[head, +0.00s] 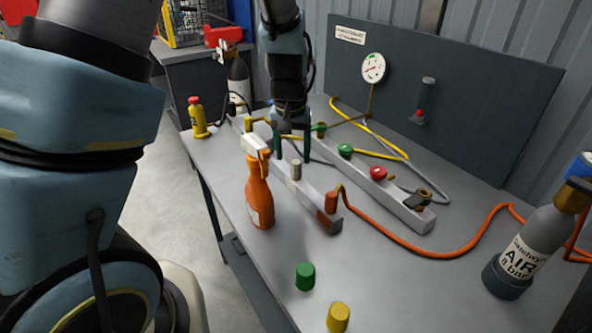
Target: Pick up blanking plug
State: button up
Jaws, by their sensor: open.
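My gripper (292,152) points down over the left part of the bench, with its two fingers apart and nothing visible between them. It is above or behind the near grey rail; the exact height is unclear. A small grey metal cylinder (296,169) stands upright on that rail (312,200), just in front of the fingers. A green cap (305,276) and a yellow cap (339,317) stand loose near the bench's front edge, away from my gripper. I cannot tell for sure which of these pieces is the blanking plug.
An orange spray bottle (260,195) stands left of the near rail. The far rail (405,208) carries green and red knobs. An orange hose (400,240) runs right toward a grey air cylinder (526,250). Bare bench lies front right.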

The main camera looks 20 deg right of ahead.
aim_at(296, 162)
jog(key=shift+w+d+f+p, duration=0.15)
jog(key=shift+f+p, duration=0.1)
jog(key=shift+f, duration=0.65)
jog(key=shift+s+d+f+p, duration=0.1)
jog(key=shift+f+p, duration=0.2)
jog(key=shift+f, duration=0.55)
jog(key=shift+w+d+f+p, duration=0.15)
jog(key=shift+f+p, duration=0.1)
jog(key=shift+f, duration=0.65)
jog(key=shift+s, duration=0.1)
grip_shut()
